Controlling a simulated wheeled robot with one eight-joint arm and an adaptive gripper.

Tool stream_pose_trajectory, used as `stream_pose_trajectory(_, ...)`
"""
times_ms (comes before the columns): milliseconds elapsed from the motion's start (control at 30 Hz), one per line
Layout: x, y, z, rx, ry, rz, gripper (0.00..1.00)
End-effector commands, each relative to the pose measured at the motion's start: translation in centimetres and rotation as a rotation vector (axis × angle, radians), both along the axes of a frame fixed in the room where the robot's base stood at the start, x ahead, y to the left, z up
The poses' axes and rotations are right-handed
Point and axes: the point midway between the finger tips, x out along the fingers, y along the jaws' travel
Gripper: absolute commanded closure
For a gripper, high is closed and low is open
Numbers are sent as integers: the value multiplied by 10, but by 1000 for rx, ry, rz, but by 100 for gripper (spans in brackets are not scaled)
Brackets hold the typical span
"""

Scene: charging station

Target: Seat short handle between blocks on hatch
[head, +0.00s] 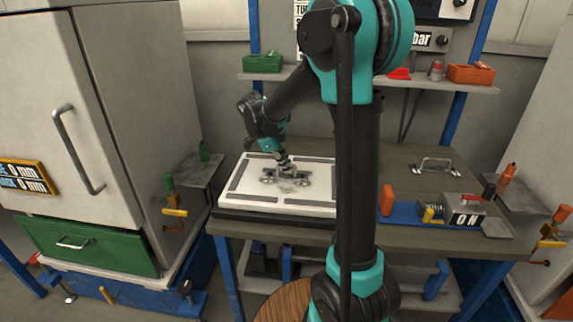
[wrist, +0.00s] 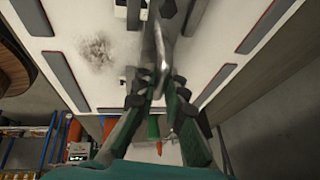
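The white hatch (head: 240,200) lies flat on the table, with dark strips along its edges. Small grey blocks stand near its middle, one on the left (head: 268,179) and one on the right (head: 303,180). My gripper (head: 286,168) points down over them. In the wrist view its two green-and-black fingers (wrist: 158,88) are closed around a grey metal handle (wrist: 158,45), seen nearly edge-on. The handle is at the blocks, low over the hatch. Whether it touches the hatch or sits fully between the blocks I cannot tell; the fingers hide part of it.
Another metal handle (head: 437,166) lies on the table at the back right. A blue fixture (head: 405,212) with an orange part and a box marked ON stands at the front right. A cabinet (head: 110,110) stands left. A dark smudge marks the hatch.

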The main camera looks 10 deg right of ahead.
Motion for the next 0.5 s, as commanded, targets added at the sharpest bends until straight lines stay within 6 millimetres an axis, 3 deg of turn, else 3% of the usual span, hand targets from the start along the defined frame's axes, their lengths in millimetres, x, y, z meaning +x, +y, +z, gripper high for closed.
stream_pose_trajectory(33, 0, 0, 0, 0, 0, 0, 83)
stream_pose_trajectory(200, 0, 0, 0, 0, 0, 0, 65)
stream_pose_trajectory(500, 0, 1, 2, 0, 0, 0, 65)
